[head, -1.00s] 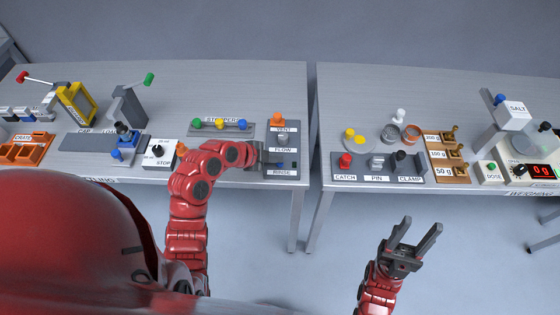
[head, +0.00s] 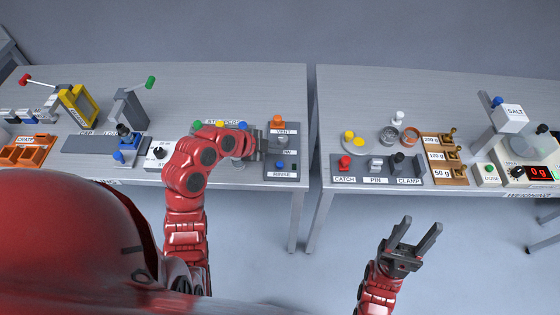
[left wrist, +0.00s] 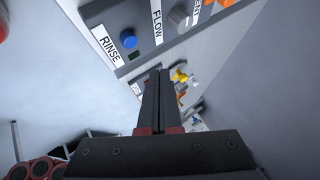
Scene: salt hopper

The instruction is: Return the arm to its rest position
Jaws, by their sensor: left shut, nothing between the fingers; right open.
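My left arm reaches in red over the left table in the head view. My left gripper (head: 270,142) is beside the vent, flow and rinse panel (head: 282,174), at its left edge, partly covering the FLOW label. Its fingers are shut and empty, as the left wrist view (left wrist: 158,100) shows. The blue rinse button (head: 280,166) stands clear of the fingers; it also shows in the left wrist view (left wrist: 128,39). My right gripper (head: 412,242) is open and empty, in front of the right table over the floor.
The stoppers rack (head: 239,131) is partly hidden behind my left arm. A gap separates the left table from the right table (head: 350,90). The right table carries a catch, pin and clamp panel (head: 362,171).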

